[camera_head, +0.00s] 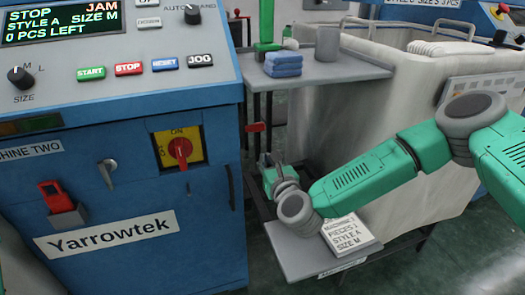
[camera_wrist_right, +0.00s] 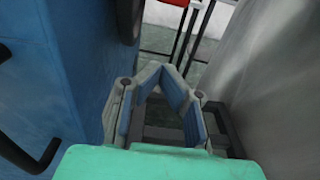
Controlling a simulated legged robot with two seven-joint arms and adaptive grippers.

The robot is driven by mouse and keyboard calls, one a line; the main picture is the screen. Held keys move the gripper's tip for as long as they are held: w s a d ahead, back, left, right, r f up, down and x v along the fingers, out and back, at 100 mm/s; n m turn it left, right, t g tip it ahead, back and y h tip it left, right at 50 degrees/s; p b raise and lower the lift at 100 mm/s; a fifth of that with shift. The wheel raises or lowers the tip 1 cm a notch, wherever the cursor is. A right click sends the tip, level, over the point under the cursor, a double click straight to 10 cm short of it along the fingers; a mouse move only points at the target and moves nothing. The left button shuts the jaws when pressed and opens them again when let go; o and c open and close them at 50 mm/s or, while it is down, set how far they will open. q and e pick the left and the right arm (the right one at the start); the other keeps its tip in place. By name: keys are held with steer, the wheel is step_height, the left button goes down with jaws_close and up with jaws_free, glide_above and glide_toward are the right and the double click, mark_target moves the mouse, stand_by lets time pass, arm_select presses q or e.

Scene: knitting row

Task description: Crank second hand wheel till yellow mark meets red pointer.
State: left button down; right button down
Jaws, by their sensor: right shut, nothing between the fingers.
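Machine two (camera_head: 130,200) is a blue cabinet on the left of the head view, labelled Yarrowtek. My right gripper (camera_head: 267,163) is beside the cabinet's right side, above the low shelf. In the right wrist view its fingers (camera_wrist_right: 164,72) are closed together and empty, with the blue machine side to their left. My left gripper is not in view.
A grey shelf (camera_head: 345,72) holds folded blue cloths (camera_head: 284,64) and a grey cup (camera_head: 328,44). A low shelf (camera_head: 300,262) carries a style card (camera_head: 350,232). A large grey bin (camera_head: 420,80) stands close on the right, leaving a narrow gap.

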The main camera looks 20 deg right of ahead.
steer(key=s+a+f+n+g+y, duration=0.2)
steer(key=s+f+n+g, duration=0.1)
steer(key=s+f+n, duration=0.5)
steer(key=s+a+f+n+g+y+p, duration=0.1)
steer(key=s+a+f+n+g, duration=0.25)
steer(key=s+n, duration=0.4)
steer(key=s+a+f+n+g+y, duration=0.25)
steer(key=s+f+n, duration=0.3)
steer(key=s, duration=0.45)
steer(key=s+d+f+n+g+h, duration=0.2)
steer(key=s+d+n+g+h, duration=0.15)
steer(key=s+d+n, duration=0.5)
steer(key=s+d+f+n+g+h, duration=0.2)
steer(key=s+d+n+g+h, duration=0.15)
steer(key=s+d+n, duration=0.45)
step_height(320, 180, up, 14)
steer(key=m+p, duration=0.1)
steer(key=p, duration=1.3)
steer(key=shift+d+g+y, duration=0.4)
steer(key=shift+y, duration=0.05)
